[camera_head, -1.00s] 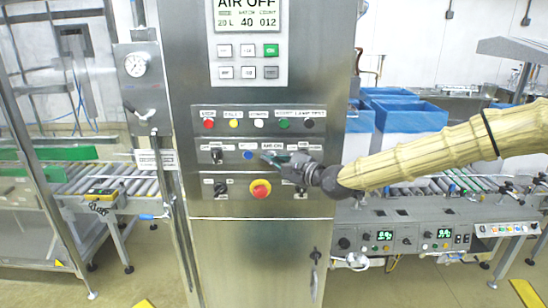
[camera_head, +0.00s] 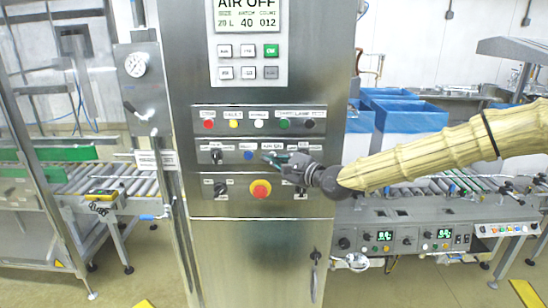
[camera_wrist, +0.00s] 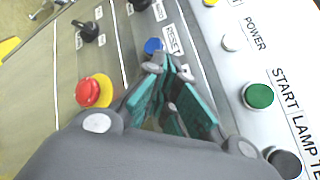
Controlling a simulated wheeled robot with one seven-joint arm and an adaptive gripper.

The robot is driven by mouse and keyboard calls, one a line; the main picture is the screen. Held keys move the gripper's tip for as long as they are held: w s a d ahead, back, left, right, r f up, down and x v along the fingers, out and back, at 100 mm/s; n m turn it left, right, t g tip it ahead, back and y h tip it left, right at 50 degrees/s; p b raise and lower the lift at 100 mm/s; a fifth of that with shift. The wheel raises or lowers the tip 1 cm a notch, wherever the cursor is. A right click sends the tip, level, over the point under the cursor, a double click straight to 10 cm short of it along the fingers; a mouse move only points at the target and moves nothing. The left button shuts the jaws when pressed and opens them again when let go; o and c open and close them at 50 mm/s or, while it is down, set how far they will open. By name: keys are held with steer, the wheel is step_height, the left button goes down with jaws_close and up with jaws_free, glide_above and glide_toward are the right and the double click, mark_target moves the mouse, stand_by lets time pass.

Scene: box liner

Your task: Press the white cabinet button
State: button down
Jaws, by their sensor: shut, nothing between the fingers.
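A white button (camera_head: 258,124) sits in the middle of the upper button row on the steel cabinet (camera_head: 245,255). It also shows in the wrist view, as the white button (camera_wrist: 232,42) beside the POWER label. My gripper (camera_head: 267,158) is shut and empty, with its teal-padded fingertips at the lower row, right of the blue button (camera_head: 248,155) and below the white one. In the wrist view my fingertips (camera_wrist: 165,65) are over the panel near the RESET label. A pale spot just beside the fingers is partly hidden, and I cannot tell what it is. Contact with the panel is unclear.
A red stop knob on a yellow ring (camera_head: 260,190) is below my gripper. Red, yellow, green (camera_head: 284,124) and black buttons flank the white one. A black selector (camera_head: 216,155) is at left. The display (camera_head: 247,15) reads AIR OFF. Blue bins (camera_head: 410,116) and conveyors stand right.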

steer(key=shift+w, duration=0.15)
steer(key=shift+w, duration=0.25)
steer(key=shift+w, duration=0.4)
stand_by(1.1)
steer(key=shift+s, duration=0.2)
steer(key=shift+s+b, duration=0.3)
steer(key=shift+s, duration=0.35)
steer(key=s, duration=0.5)
stand_by(0.7)
stand_by(0.4)
